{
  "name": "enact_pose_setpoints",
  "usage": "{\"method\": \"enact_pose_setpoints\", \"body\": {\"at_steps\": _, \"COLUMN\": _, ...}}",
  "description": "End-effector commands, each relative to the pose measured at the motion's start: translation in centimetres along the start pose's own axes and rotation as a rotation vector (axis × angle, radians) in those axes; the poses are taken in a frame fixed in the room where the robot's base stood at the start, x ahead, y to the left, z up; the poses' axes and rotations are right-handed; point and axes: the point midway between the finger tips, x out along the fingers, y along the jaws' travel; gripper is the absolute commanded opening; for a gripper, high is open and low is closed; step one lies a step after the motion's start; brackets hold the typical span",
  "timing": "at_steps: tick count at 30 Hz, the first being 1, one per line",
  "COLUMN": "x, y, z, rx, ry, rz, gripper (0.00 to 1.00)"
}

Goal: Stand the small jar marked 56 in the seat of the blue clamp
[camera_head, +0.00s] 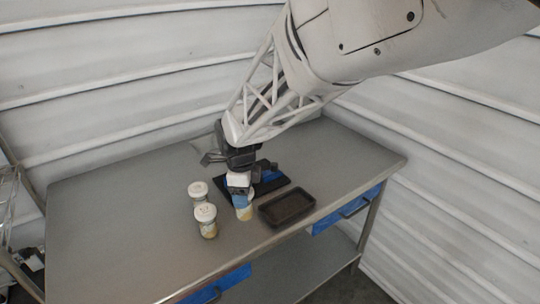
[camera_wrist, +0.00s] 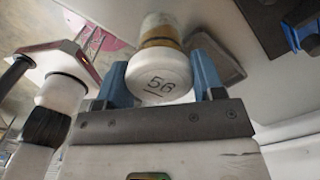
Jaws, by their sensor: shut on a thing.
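The small jar marked 56 (camera_wrist: 160,72) has a white lid and tan contents. In the wrist view it is between the two blue fingers of my gripper (camera_wrist: 163,82), with the number on its lid facing the camera. My gripper (camera_head: 241,197) is shut on it. In the head view the jar (camera_head: 246,212) shows just below the fingers; whether it touches the table is unclear. The blue clamp (camera_head: 268,178) is on a dark base close behind and right of my gripper, partly hidden by it. Its seat is not clearly visible.
Two other white-lidded jars (camera_head: 197,192) (camera_head: 206,220) stand to the left of my gripper. A dark, shallow tray (camera_head: 287,208) lies to the right of the held jar. The left part of the grey table (camera_head: 115,220) is clear. Ribbed walls stand behind.

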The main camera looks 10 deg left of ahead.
Motion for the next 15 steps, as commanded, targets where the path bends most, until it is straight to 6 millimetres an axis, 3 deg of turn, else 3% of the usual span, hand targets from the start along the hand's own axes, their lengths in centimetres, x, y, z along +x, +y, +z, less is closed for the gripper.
{"method": "enact_pose_setpoints", "body": {"at_steps": 8, "x": -0.1, "y": -0.4, "z": 0.1, "rx": 0.0, "ry": 0.0, "rz": -0.001, "gripper": 0.45}}
{"method": "enact_pose_setpoints", "body": {"at_steps": 15, "x": -0.9, "y": -3.2, "z": 0.7, "rx": 0.002, "ry": 0.0, "rz": 0.0, "gripper": 0.45}}
